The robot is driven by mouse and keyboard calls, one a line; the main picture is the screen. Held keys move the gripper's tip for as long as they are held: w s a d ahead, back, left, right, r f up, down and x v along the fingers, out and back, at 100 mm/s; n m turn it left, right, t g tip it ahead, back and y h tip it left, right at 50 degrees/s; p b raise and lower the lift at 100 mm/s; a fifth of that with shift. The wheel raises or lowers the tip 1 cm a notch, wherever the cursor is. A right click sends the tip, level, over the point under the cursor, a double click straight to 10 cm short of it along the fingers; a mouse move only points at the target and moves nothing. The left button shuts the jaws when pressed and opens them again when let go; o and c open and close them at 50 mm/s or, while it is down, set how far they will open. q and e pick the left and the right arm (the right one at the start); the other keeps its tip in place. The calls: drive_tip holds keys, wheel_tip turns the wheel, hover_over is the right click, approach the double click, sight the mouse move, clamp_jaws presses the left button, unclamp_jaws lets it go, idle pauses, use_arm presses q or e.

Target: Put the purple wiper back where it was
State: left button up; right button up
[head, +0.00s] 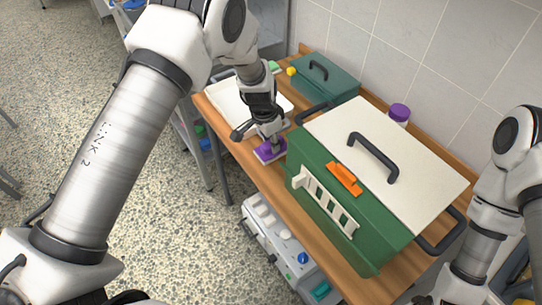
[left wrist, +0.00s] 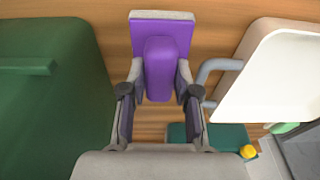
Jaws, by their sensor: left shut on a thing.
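The purple wiper (head: 270,150) has a flat purple plate, a raised purple grip and a pale pad edge. My left gripper (head: 268,137) is shut on its grip from above. In the left wrist view the wiper (left wrist: 161,38) sits between both fingers (left wrist: 160,78), over the wooden tabletop. It is at the table's front edge, between the white tray (head: 228,102) and the green kennel (head: 310,160). I cannot tell whether its pad touches the wood. My right arm shows at the right edge; its gripper is out of view.
The green kennel has a white lid (head: 420,185) with a dark handle, an orange latch (head: 345,179) and a white grille. A teal box (head: 335,88), a yellow ball (head: 291,71) and a purple-capped jar (head: 399,112) stand behind. The tray's grey handle (left wrist: 208,72) is close to the wiper.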

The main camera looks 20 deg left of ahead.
sight(266, 145)
use_arm(q)
wheel_tip(266, 145, down, 4)
drive_tip(key=shift+d+r+b, duration=0.1)
drive_tip(key=shift+b, duration=0.8)
drive_tip(key=shift+r, duration=0.15)
drive_tip(key=o, duration=1)
drive_tip(key=r+p, duration=0.2)
drive_tip(key=r, duration=0.2)
drive_tip(key=s+r+p, duration=0.1)
drive_tip(key=r+p, duration=0.2)
drive_tip(key=r, duration=0.1)
drive_tip(key=a+r+p, duration=0.1)
drive_tip(key=r+p, duration=0.2)
drive_tip(key=r, duration=0.1)
drive_tip(key=shift+s+a, duration=0.1)
drive_tip(key=shift+s, duration=0.25)
drive_tip(key=shift+f, duration=0.1)
